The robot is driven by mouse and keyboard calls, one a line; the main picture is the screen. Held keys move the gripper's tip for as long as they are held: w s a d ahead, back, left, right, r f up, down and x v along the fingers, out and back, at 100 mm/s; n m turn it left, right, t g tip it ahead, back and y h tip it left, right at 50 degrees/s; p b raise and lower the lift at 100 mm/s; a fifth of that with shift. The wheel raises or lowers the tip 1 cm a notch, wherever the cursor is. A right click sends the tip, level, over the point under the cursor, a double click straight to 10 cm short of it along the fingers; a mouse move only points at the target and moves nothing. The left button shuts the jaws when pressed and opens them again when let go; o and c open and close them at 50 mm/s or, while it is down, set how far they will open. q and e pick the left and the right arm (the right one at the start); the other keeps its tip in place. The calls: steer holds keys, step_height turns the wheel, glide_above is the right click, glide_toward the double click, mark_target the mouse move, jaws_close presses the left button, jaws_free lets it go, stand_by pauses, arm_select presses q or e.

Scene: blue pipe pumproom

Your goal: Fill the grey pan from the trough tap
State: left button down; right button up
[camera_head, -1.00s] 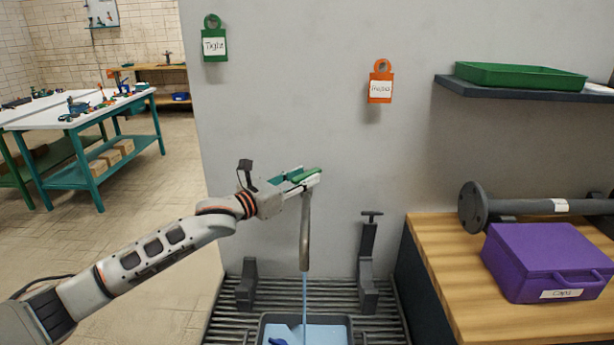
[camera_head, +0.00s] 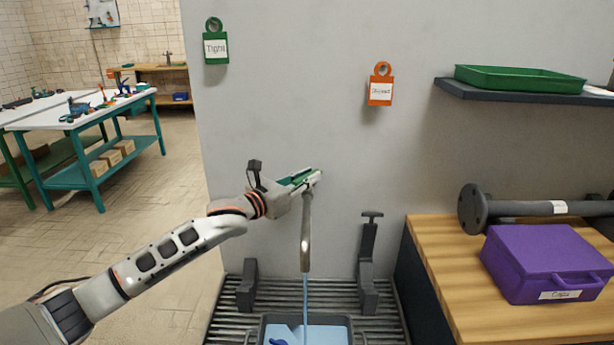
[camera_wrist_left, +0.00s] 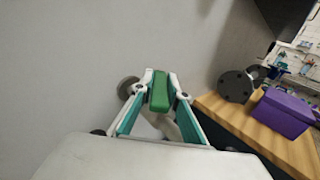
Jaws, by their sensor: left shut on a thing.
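The grey pan (camera_head: 264,327) sits on the trough grating under the spout, cut off by the lower edge of the head view. Blue water lies in it, and a blue stream (camera_head: 305,297) falls into it from the trough tap (camera_head: 306,240). My left gripper (camera_head: 309,180) is at the top of the tap, against the wall. In the left wrist view its fingers are shut on the green tap handle (camera_wrist_left: 160,91). The tap's body below the handle is mostly hidden by the fingers. My right gripper is not in view.
Grey upright brackets (camera_head: 368,265) stand on the slatted grating (camera_head: 232,312). To the right, a wooden bench (camera_head: 440,262) holds a purple box (camera_head: 545,262) and a flanged pipe (camera_head: 520,208). A green tray (camera_head: 520,77) lies on a wall shelf. Green and orange tags hang on the wall.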

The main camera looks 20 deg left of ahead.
arm_select(q)
steer(key=shift+d+r+n+y+p, duration=0.15)
steer(key=shift+n+y+p, duration=0.25)
steer(key=shift+y+p, duration=0.2)
steer(key=shift+n+t+y+p, duration=0.5)
steer(key=shift+n+y+p, duration=0.1)
steer(key=shift+y, duration=0.3)
steer(key=c, duration=2)
jaws_free()
steer(key=shift+f, duration=0.2)
steer(key=shift+o, duration=0.2)
steer(key=shift+a, duration=0.2)
steer(key=shift+s+a, duration=0.15)
steer(key=shift+s, duration=0.45)
steer(key=v, duration=1)
steer(key=shift+s, duration=0.4)
